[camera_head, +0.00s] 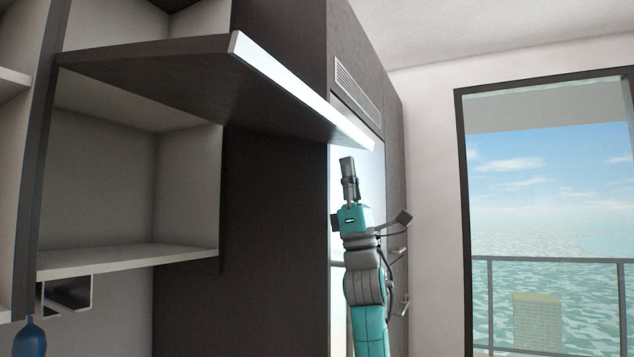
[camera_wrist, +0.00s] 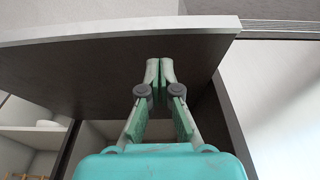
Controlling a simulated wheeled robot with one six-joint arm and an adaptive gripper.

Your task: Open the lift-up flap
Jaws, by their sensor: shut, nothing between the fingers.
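The lift-up flap (camera_head: 160,75) is a dark panel with a pale front edge (camera_head: 295,88). It stands out roughly level from the cabinet, with the compartment below it exposed. My gripper (camera_head: 348,162) points up just below the right end of the flap's front edge. In the wrist view the flap's dark underside (camera_wrist: 80,75) spans the upper part, and my shut, empty fingertips (camera_wrist: 160,64) show against it. I cannot tell whether they touch it.
Below the flap is an open compartment with a pale floor (camera_head: 130,260). A tall dark cabinet with a vent grille (camera_head: 357,95) stands behind my arm.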

